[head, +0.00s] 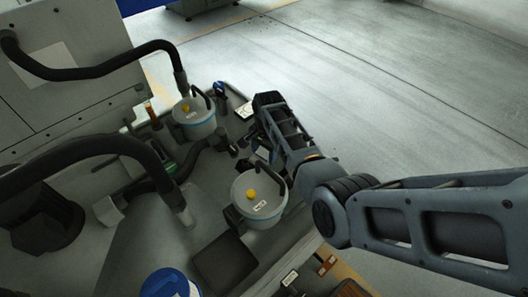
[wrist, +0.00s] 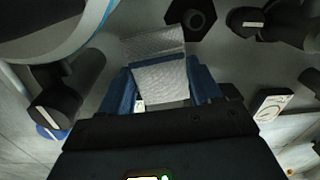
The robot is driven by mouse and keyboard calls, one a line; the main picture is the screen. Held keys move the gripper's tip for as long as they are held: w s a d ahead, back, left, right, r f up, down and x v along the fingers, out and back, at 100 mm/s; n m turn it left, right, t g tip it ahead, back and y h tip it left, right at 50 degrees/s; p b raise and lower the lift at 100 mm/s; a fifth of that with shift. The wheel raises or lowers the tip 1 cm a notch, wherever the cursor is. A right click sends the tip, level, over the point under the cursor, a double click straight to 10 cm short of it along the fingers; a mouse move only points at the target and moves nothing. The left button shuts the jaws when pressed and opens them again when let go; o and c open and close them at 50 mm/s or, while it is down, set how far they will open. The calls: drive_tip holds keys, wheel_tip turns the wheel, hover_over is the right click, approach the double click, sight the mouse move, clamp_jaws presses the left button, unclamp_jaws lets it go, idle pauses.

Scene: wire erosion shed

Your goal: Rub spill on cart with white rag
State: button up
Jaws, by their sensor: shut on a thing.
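In the wrist view, the white rag (wrist: 160,78), a textured cloth, is pinched between the two blue fingers of my gripper (wrist: 163,88). The rag sticks out past the fingertips over the grey cart top (wrist: 235,62). I cannot tell whether it touches the surface. In the head view, my gripper (head: 258,148) is low over the right side of the cart (head: 208,172), between two white lidded canisters. My own wrist hides most of the fingers and rag there. I cannot make out the spill in either view.
A near canister (head: 258,200) and a far canister (head: 194,118), both with yellow knobs, flank my gripper. Black hoses (head: 90,148) arch over the left. A black hexagonal piece (wrist: 190,18) lies just beyond the rag. A white dial instrument (wrist: 272,103) is at right.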

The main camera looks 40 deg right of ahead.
sight(263, 153)
drive_tip(key=shift+r, duration=1.5)
drive_tip(key=shift+r, duration=0.15)
